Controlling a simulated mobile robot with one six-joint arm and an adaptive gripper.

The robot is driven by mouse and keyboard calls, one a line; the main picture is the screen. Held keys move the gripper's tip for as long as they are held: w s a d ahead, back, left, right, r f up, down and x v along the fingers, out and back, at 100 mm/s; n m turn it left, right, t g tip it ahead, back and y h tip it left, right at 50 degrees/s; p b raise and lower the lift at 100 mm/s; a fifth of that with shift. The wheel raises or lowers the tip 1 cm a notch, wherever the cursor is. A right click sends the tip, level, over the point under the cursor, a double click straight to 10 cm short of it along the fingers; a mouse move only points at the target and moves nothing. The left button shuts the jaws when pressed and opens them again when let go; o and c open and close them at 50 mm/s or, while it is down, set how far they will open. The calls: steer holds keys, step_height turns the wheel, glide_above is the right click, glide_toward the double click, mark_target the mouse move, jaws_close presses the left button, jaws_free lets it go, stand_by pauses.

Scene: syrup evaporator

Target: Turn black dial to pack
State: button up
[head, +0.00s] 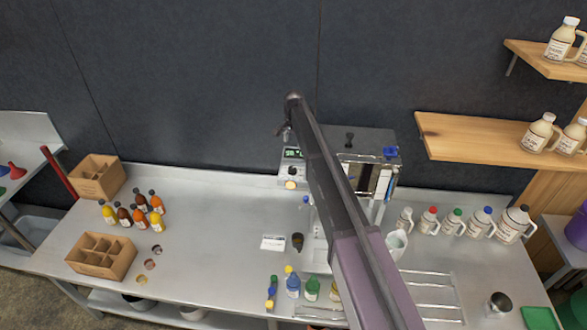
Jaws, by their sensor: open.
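The evaporator (366,142) is a grey metal unit at the back of the steel bench, partly hidden behind my arm. On its left side is a small white control panel (284,176) with a lit green display (293,154). A small dark dial (291,171) shows under the display, with a yellow knob (290,185) below it. Any dial labels are too small to read. My gripper (284,134) is above and slightly left of the panel in the picture, apart from the dial. It is small and dark here, open, with nothing seen in it.
Cardboard boxes (100,256) and several syrup bottles (140,214) stand on the left of the bench (205,250). Several jugs (455,221) line the right. A white card (272,242) lies in front of the panel. Wooden shelves (465,136) jut from the wall at right.

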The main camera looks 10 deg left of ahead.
mark_target(292, 168)
steer(key=shift+w+a+f+b, duration=0.1)
steer(key=shift+a+f+b, duration=0.05)
steer(key=shift+f+b, duration=6.35)
steer(key=shift+f, duration=0.1)
jaws_close()
